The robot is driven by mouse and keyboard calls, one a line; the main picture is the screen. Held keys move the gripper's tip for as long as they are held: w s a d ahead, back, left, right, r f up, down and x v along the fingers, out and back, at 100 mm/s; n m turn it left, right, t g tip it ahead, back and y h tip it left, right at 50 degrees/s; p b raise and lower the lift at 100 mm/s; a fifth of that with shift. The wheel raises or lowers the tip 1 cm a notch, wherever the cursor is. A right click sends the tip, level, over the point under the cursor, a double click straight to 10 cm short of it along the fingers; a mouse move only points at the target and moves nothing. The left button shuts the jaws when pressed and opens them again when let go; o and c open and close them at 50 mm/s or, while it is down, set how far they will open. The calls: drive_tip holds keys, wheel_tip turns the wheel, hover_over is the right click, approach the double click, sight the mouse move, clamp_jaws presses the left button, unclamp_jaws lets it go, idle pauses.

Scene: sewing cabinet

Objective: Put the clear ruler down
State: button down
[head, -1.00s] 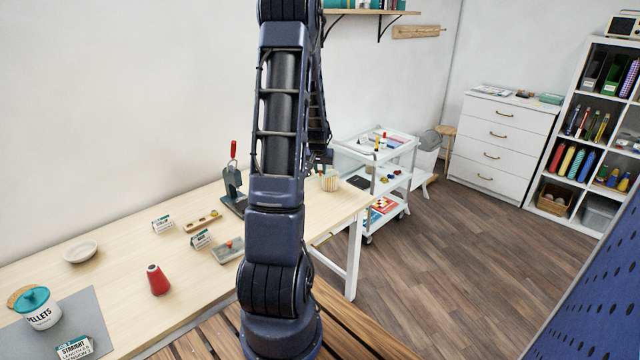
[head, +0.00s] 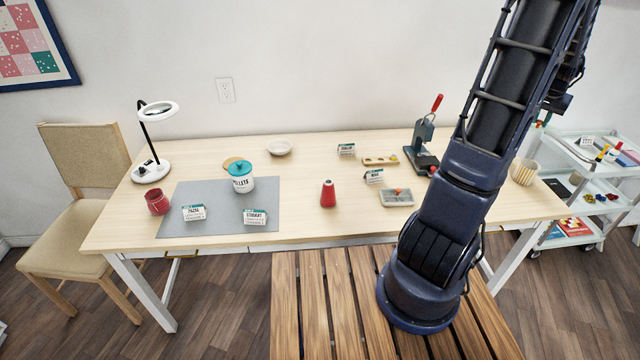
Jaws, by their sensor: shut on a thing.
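I cannot make out the clear ruler in the head view. My dark blue arm rises on the right side of the picture and runs out of the top edge. A dark part of my arm also shows behind it at the upper right, but I cannot make out gripper fingers there. The wooden table's bare top (head: 300,215) lies in front of me. A grey mat (head: 232,222) covers part of its left side.
On the table stand a pellets jar (head: 242,177), a red cone (head: 328,194), a red cup (head: 157,201), a white dish (head: 279,147), a magnifier lamp (head: 151,170) and a press (head: 423,150). A white cart (head: 602,182) stands right, a chair (head: 85,215) left.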

wheel_tip(320, 180, up, 9)
drive_tip(key=w+a+n+t+y, duration=0.1)
drive_tip(key=w+a+n, duration=0.3)
drive_tip(key=w+a, duration=1.55)
drive_tip(key=w+a+n+y, duration=0.1)
drive_tip(key=w+a+n, duration=0.15)
drive_tip(key=a, duration=1.05)
drive_tip(key=w+a+n+y, duration=0.1)
drive_tip(key=w+a+n, duration=0.15)
drive_tip(key=a, duration=1.05)
drive_tip(key=s+a+n+y, duration=0.1)
drive_tip(key=s+a+n, duration=0.15)
drive_tip(key=a, duration=1.05)
drive_tip(key=s+a+n+y, duration=0.15)
drive_tip(key=s+a, duration=0.25)
drive_tip(key=a, duration=0.9)
drive_tip(key=s+a+n, duration=0.2)
drive_tip(key=s+a, duration=0.1)
drive_tip(key=a, duration=1.1)
drive_tip(key=f, duration=3.8)
drive_tip(key=shift+d+f, duration=0.35)
drive_tip(key=shift+d, duration=0.05)
drive_tip(key=shift+f, duration=0.45)
